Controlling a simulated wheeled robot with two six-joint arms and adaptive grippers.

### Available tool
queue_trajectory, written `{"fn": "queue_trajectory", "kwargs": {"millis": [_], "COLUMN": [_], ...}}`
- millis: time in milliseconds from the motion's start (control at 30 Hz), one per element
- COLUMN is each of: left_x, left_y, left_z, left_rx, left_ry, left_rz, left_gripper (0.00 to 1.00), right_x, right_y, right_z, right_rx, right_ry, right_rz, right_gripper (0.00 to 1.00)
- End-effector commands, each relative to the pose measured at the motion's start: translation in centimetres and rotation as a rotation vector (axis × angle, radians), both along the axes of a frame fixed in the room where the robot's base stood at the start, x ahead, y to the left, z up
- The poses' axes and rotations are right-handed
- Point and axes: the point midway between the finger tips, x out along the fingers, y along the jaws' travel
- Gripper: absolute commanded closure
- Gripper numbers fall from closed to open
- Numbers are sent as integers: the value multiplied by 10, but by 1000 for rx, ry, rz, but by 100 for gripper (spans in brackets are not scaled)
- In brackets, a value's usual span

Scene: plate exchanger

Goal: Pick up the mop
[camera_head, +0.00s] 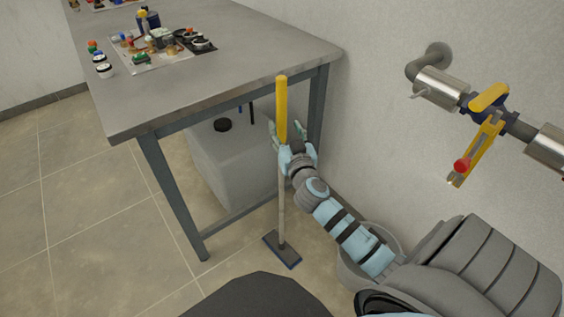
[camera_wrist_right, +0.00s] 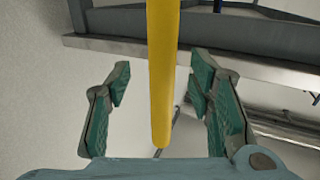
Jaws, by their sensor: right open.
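The mop stands upright by the table's right front corner. Its yellow handle grip (camera_head: 281,105) is at the top, a pale pole runs down, and its flat grey-blue head (camera_head: 282,250) rests on the floor. My right gripper (camera_head: 293,134) is at the lower part of the yellow grip. In the right wrist view the yellow grip (camera_wrist_right: 163,70) runs between the two spread green-padded fingers of my right gripper (camera_wrist_right: 162,95), with gaps on both sides. My left gripper is not in view.
A grey table (camera_head: 220,75) with small parts on top stands beside the mop. A white container (camera_head: 230,155) sits under it. A grey bucket (camera_head: 352,272) is on the floor by the wall. Pipes with a yellow valve handle (camera_head: 477,150) stick out at right. Open floor lies at left.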

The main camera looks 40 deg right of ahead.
Motion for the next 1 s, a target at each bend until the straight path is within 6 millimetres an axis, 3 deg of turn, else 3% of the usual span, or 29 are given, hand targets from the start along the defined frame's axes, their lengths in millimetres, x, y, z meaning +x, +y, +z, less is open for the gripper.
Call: {"fn": "queue_trajectory", "kwargs": {"millis": [200,433,733,1000], "left_x": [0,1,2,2], "left_y": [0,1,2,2], "left_z": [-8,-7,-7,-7], "left_rx": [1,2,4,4], "left_ry": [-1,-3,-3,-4], "left_rz": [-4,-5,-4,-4], "left_gripper": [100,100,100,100], "right_x": [36,40,40,40], "right_y": [-14,-16,-15,-15], "right_z": [-6,-6,-6,-5], "right_rx": [1,2,1,0], "right_ry": [0,1,3,-1], "right_rz": [0,1,1,3], "right_gripper": [52,52,98,100]}}
